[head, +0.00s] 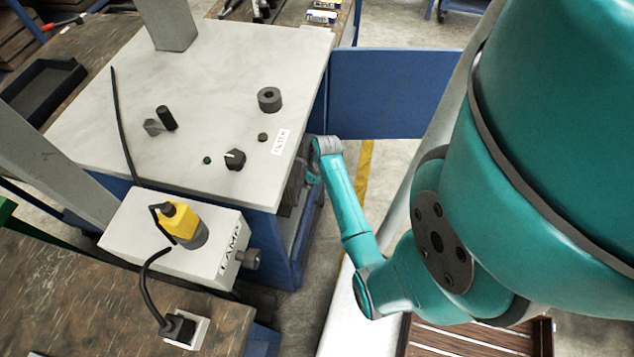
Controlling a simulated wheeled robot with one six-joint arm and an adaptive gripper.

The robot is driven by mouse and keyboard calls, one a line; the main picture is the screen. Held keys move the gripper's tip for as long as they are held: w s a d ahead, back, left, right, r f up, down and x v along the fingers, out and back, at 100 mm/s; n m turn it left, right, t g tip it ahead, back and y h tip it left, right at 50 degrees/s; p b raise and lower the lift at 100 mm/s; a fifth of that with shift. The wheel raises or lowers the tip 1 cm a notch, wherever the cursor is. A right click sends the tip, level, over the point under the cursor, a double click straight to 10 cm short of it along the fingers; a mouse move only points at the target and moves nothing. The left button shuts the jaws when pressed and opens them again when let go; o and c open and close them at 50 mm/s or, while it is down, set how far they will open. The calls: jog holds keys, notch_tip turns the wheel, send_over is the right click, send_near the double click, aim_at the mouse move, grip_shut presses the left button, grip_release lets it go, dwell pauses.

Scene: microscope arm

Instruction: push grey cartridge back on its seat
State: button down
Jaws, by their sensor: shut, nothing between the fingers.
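My teal arm reaches to the right side of the blue cabinet (255,262) under the pale worktop. My gripper (308,178) is small and partly hidden in the opening at the cabinet's right side, just below the worktop edge. It is shut and empty. A dark grey blocky shape (291,191) shows beside it in the opening. I cannot make out for sure whether this is the grey cartridge, nor whether my gripper touches it. The cartridge's seat cannot be made out.
The pale worktop (215,70) carries a dark ring (270,99), a black knob (235,159) and a small label. A blue panel (390,92) stands out to the right of the cabinet. A white LAMP box (130,238) with a yellow plug (178,222) is at front left.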

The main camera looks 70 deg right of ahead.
jog(key=shift+w, duration=0.55)
jog(key=w, duration=0.7)
jog(key=shift+w, duration=0.4)
